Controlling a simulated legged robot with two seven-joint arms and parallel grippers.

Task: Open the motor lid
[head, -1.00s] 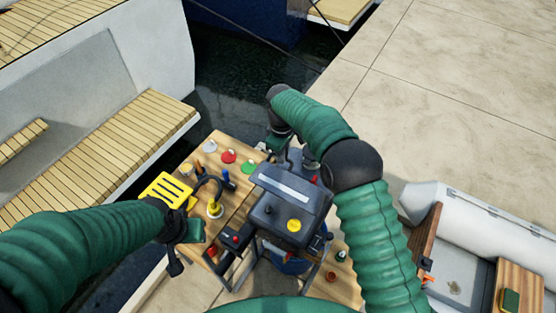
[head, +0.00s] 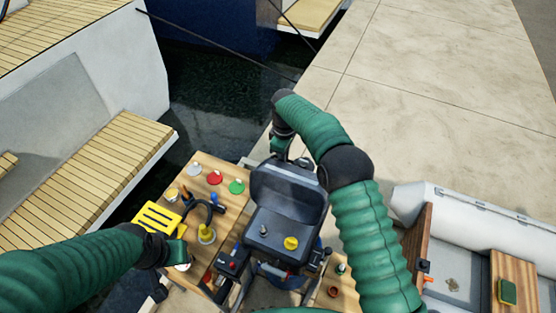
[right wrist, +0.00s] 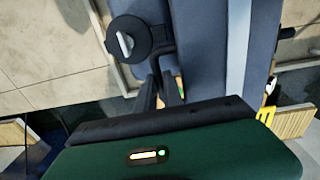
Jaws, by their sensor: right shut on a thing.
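The motor is a dark blue-grey block with a yellow cap (head: 291,243) and a small lever (head: 263,230) on its top. The motor lid (head: 285,190) stands tilted up at the far side of that top. My right gripper (head: 282,147) reaches over from the right to the far side of the lid. In the right wrist view it (right wrist: 165,92) is shut on a dark handle (right wrist: 162,50) beside a round knob (right wrist: 127,42). My left gripper (head: 172,255) is left of the motor, near a yellow slotted piece (head: 160,217); its jaws cannot be made out.
A wooden board (head: 213,167) left of the motor carries red, green and white discs and a yellow-based fitting (head: 206,234). Dark water (head: 220,100) lies beyond it. A grey dinghy (head: 445,215) is at the right. The pale dock (head: 440,90) is clear.

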